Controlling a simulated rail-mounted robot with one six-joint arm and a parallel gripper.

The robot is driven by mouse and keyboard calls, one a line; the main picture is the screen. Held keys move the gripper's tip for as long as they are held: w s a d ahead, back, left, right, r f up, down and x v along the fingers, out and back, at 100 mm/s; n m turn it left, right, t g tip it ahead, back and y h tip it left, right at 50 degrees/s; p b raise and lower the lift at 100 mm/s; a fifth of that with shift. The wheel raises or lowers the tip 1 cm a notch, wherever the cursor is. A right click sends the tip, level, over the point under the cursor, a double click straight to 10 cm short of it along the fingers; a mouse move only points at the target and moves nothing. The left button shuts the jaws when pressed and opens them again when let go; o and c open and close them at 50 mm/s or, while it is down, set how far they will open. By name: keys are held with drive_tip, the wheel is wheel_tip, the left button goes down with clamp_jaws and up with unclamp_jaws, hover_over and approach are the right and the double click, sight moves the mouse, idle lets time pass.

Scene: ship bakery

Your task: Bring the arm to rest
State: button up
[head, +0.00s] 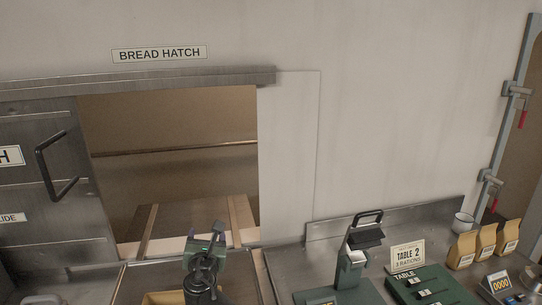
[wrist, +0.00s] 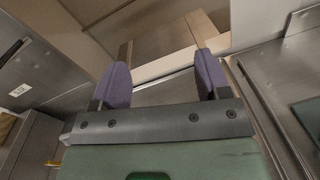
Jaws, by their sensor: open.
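My gripper (wrist: 163,76) shows in the wrist view with its two purple-grey finger pads wide apart. Nothing is between them. Beyond the fingers lie a pale sill and the metal surface of the hatch opening. In the head view my arm stands upright at the bottom, left of centre, in front of the open bread hatch (head: 170,150). The fingertips are hard to make out in that view.
The sliding hatch door (head: 45,190) with a black handle is pushed left, leaving the opening clear. Right of my arm, a metal counter holds a dark green device (head: 350,275), a green box (head: 425,288), a "TABLE 2" sign (head: 408,256), paper bags (head: 485,240) and a cup (head: 463,222).

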drive_tip(key=s+d+f+m+g+h+b, duration=0.1)
drive_tip(key=s+d+f+m+g, duration=0.3)
drive_tip(key=d+m, duration=0.7)
drive_tip(key=s+d+f+m+g+h+b, duration=0.1)
drive_tip(key=s+d+f+m+g, duration=0.4)
drive_tip(key=d+f+m+g, duration=0.2)
drive_tip(key=s+d+f+m+g+b, duration=0.1)
drive_tip(key=s+d+f+m+g, duration=0.4)
drive_tip(key=d+f+m, duration=0.4)
drive_tip(key=shift+d+f+m+g+h, duration=0.15)
drive_tip(key=shift+d+m+g, duration=0.25)
drive_tip(key=shift+d+m, duration=1.4)
drive_tip(key=shift+d+f+m+g+h, duration=0.1)
drive_tip(key=shift+d+m+g+h, duration=0.25)
drive_tip(key=shift+d+m, duration=1.4)
